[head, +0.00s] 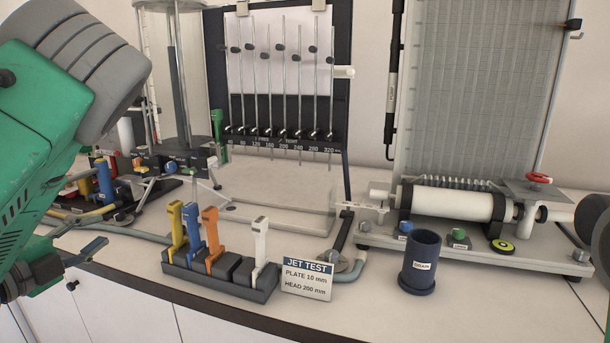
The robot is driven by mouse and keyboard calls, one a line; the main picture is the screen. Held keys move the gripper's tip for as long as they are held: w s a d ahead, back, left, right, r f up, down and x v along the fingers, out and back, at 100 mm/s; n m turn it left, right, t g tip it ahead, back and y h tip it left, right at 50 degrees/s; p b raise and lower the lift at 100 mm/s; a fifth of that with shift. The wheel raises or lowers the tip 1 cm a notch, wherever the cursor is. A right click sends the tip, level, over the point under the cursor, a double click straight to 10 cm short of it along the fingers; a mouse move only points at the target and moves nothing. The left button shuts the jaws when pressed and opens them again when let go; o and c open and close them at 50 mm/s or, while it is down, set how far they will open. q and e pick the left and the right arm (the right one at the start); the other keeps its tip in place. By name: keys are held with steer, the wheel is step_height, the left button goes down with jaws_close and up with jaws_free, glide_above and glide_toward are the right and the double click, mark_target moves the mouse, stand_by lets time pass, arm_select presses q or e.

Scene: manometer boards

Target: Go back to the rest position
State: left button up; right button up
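My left arm comes in large from the left edge, green and grey. My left gripper (84,249) shows low at the left, in front of the cluttered bench end. A dark finger shows there, but the arm hides much of the rest, so its opening is unclear. I see nothing clearly held in it. Of my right arm, only dark parts show at the right edge; its gripper is out of view.
A dark rack (217,279) holds yellow, blue, orange and white clips. Beside it stand a JET TEST card (307,280) and a dark blue cup (420,262). The manometer board (280,75) stands behind. Bare worktop (345,312) shows at the front.

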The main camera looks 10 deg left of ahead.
arm_select(q)
steer(key=s+d+f+n+g+y, duration=0.15)
steer(key=f+n+g, duration=0.3)
steer(key=f, duration=0.75)
steer(key=s+d+f+n+g+y, duration=0.1)
steer(key=s+d+f+n+g, duration=0.3)
steer(key=f, duration=0.8)
steer(key=s+d+f+n+g+h, duration=0.1)
steer(key=s+d+f+n+g, duration=0.7)
steer(key=s+d+f, duration=0.5)
steer(key=s+f+n, duration=0.1)
steer(key=s, duration=0.2)
steer(key=shift+f, duration=0.2)
steer(key=shift+w+g, duration=0.15)
steer(key=shift+g, duration=0.1)
